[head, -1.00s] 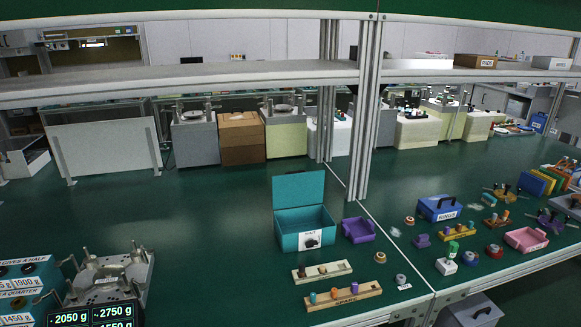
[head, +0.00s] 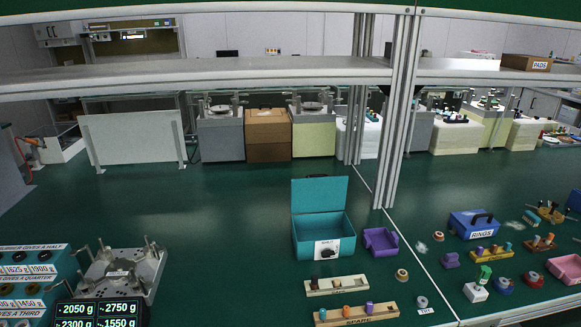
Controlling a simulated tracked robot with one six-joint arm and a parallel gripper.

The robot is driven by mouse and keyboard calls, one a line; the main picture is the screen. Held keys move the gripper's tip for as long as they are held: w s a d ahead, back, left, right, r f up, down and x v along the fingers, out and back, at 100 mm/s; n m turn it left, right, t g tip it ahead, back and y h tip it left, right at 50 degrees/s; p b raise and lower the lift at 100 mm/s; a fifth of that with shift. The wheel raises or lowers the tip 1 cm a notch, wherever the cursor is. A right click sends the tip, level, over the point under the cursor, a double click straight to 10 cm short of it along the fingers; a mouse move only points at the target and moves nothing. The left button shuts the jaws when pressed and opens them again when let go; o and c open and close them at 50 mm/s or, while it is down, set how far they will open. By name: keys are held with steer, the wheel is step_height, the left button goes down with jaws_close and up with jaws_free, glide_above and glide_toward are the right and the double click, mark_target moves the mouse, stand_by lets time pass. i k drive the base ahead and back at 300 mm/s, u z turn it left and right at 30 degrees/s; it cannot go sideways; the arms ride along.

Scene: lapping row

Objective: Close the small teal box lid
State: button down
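The small teal box (head: 323,238) stands on the green bench right of the middle in the head view. Its lid (head: 320,195) is open and stands up at the back, leaning slightly backward. A white label with a dark mark is on the box front. The inside looks empty as far as I can see. My gripper is not in view.
A purple tray (head: 380,241) stands close to the box's right side. Two wooden racks, the front one marked SPARE (head: 356,314), lie in front of it. An upright metal post (head: 393,120) rises behind right. The bench left of the box is clear.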

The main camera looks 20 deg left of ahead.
mark_target(318, 192)
steer(key=u, duration=0.4)
steer(key=i, duration=0.55)
steer(key=u, duration=0.55)
steer(key=i, duration=0.75)
steer(key=u, duration=0.1)
